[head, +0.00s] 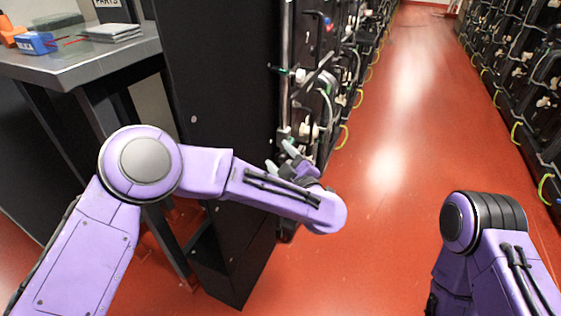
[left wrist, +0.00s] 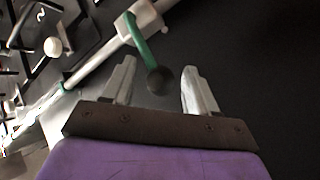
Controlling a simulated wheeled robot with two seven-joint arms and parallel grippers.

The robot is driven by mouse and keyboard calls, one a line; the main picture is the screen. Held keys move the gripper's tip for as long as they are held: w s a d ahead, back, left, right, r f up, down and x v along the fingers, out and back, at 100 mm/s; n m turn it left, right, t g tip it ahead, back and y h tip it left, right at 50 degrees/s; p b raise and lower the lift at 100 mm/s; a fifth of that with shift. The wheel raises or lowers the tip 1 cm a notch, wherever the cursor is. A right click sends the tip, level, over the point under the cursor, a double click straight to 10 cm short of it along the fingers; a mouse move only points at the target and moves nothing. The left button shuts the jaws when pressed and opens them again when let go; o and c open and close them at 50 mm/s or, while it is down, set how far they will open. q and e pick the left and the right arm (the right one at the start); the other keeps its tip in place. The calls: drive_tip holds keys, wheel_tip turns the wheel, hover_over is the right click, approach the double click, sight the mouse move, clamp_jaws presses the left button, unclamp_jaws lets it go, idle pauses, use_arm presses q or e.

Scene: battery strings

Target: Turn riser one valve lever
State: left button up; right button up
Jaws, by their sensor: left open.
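A green valve lever (left wrist: 143,45) with a dark round knob at its end shows in the left wrist view. It comes off a pale valve body (left wrist: 140,22) on a pale slanting pipe (left wrist: 95,68). My left gripper (left wrist: 155,82) is open, and the knob end lies between its two fingertips in that picture. I cannot tell whether either finger touches it. In the head view my left gripper (head: 281,156) is beside the pipe (head: 286,40) at the rack's end, and the lever at the fingers is not clear. My right gripper is out of view.
A tall black cabinet side (head: 225,100) stands left of the pipe. A grey table (head: 80,60) with a blue box (head: 36,43) is at upper left. Battery racks (head: 515,60) line the right side. The red aisle floor (head: 400,130) between the racks is clear.

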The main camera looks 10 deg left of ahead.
use_arm(q)
drive_tip(key=shift+w+a, duration=0.15)
drive_tip(key=shift+w, duration=0.1)
clamp_jaws()
drive_tip(key=shift+s, duration=0.1)
